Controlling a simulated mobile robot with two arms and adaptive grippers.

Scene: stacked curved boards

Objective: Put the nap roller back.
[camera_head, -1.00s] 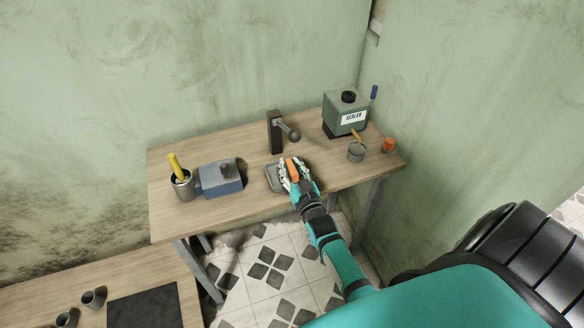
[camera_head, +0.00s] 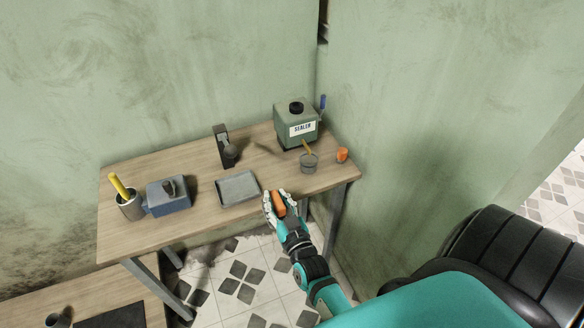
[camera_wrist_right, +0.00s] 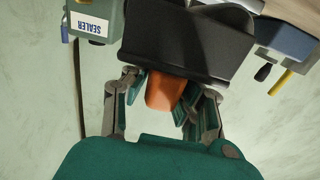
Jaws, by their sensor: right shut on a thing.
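My right gripper (camera_head: 277,203) is shut on the orange handle of a tool, which I take to be the nap roller (camera_head: 279,204). It is over the front edge of the far table, just in front and right of a grey shallow tray (camera_head: 237,188). In the right wrist view, the orange handle (camera_wrist_right: 165,90) sits between the fingers of the gripper (camera_wrist_right: 166,98). A wide dark grey piece (camera_wrist_right: 187,42) lies beyond the handle and seems joined to it. The tray looks empty. My left gripper is not in view.
On the table (camera_head: 165,223) stand a grey cup with a yellow handle (camera_head: 129,206), a blue-grey box (camera_head: 169,197), a dark stand (camera_head: 226,147), a green SEALER can (camera_head: 297,125), a small grey pot (camera_head: 308,163) and an orange item (camera_head: 342,155). A lower table (camera_head: 30,292) is at bottom left.

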